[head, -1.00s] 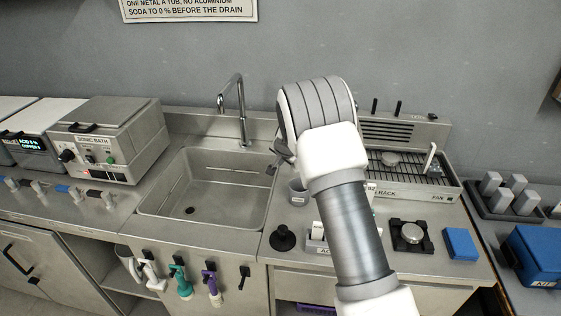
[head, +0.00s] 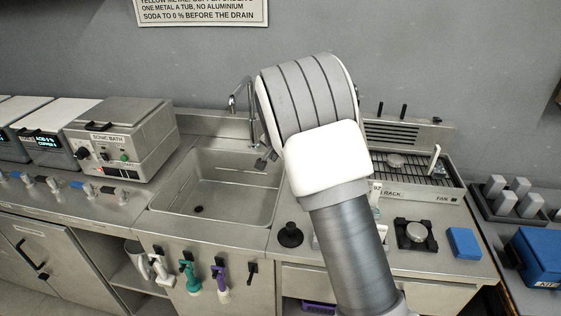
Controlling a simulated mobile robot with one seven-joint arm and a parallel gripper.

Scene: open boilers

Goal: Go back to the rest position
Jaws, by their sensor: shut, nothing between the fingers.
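My arm rises from the lower right of the head view, its white and grey wrist in front of the counter between the sink (head: 215,210) and the drying rack (head: 440,185). Only a small dark part of my gripper (head: 263,160) shows at the left of the wrist, over the sink's right edge. It is shut and holds nothing. The rest of the gripper is hidden behind the wrist.
A black knob-topped piece (head: 290,235), a small scale-like device (head: 415,234) and a blue block (head: 464,242) lie on the counter. Coloured-handled tools (head: 188,272) hang on the front.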

